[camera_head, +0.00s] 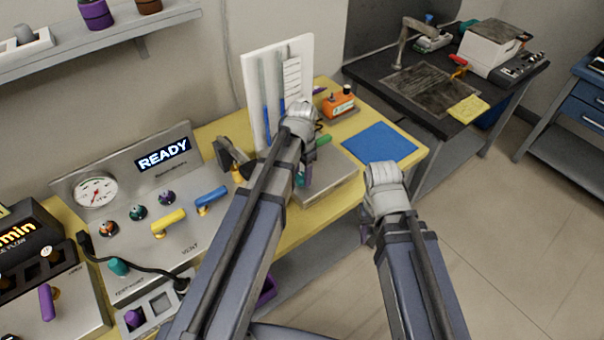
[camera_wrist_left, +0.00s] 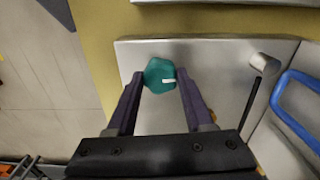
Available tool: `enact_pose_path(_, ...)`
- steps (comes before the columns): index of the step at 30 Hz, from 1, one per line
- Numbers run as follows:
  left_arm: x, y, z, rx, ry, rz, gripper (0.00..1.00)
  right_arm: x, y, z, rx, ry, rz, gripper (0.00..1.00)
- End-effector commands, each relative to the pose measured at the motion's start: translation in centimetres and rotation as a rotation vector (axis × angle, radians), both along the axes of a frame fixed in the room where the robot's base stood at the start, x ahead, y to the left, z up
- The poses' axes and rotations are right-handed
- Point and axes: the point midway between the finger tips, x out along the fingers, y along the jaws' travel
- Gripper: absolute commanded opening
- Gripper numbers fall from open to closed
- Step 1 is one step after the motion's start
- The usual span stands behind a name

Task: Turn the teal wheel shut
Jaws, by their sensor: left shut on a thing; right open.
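The teal wheel (camera_wrist_left: 156,72) is a small lobed knob with a white mark on its right side. It sits near the edge of a grey metal plate (camera_wrist_left: 215,60) in the left wrist view. My left gripper (camera_wrist_left: 160,88) has its dark purple fingers on either side of the wheel and is shut on it. In the head view my left arm hides most of the wheel and of the left gripper (camera_head: 303,170). My right gripper (camera_head: 367,232) is open, in front of the bench edge; its fingers are mostly hidden.
In the head view, a READY panel (camera_head: 163,155) stands left, an orange box (camera_head: 338,106) behind, and a clear blue mat (camera_head: 380,145) to the right.

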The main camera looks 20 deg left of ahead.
Motion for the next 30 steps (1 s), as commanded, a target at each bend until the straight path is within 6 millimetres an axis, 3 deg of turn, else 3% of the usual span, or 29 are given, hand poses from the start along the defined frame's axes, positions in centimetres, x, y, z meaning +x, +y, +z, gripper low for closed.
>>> enact_pose_path(9, -0.03, -0.01, -0.01, 0.000, 0.000, 0.000, 0.00, 0.00, 0.00, -0.01, 0.000, 0.000, 0.000, 0.50)
enact_pose_path(10, -0.03, -0.01, -0.01, 0.000, 0.000, 0.000, 0.53, 0.00, 0.00, -0.01, 0.000, 0.000, 0.000, 0.50)
enact_pose_path(17, -0.01, 0.00, -0.01, 0.000, 0.000, 0.000, 0.79, 0.00, 0.00, -0.01, 0.000, 0.000, 0.000, 0.50)
enact_pose_path(30, 0.00, 0.00, 0.58, 0.000, 0.000, 0.000, 0.82, 0.00, 0.01, 0.57, 0.000, 0.000, 0.000, 0.50)
